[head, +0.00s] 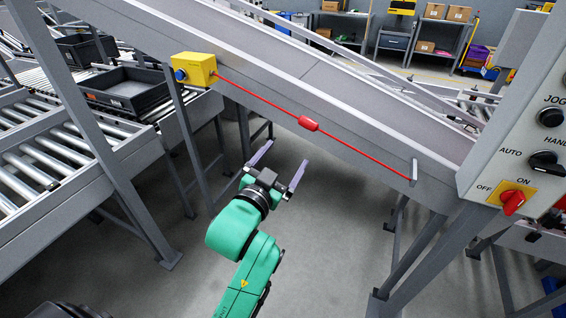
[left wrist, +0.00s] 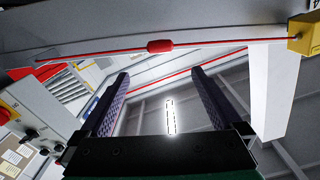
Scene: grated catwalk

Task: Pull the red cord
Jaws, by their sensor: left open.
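The red cord (head: 256,96) runs along the side of the sloping conveyor, from a yellow switch box (head: 194,69) down to a grey post (head: 413,172). A thicker red grip (head: 309,123) sits midway along it. My left gripper (head: 282,157) is open and empty, below the cord and a little left of the grip, apart from both. In the left wrist view the cord (left wrist: 225,43) and its grip (left wrist: 160,46) cross above the two spread fingertips (left wrist: 160,74). The yellow box (left wrist: 304,33) is at the right edge there. My right gripper is not in view.
A control panel (head: 521,160) with a red switch (head: 512,201) stands at the right. The conveyor's side beam (head: 350,125) lies behind the cord. Roller conveyors with a dark tray (head: 127,92) and a slanting leg (head: 95,140) are at the left. The floor below is clear.

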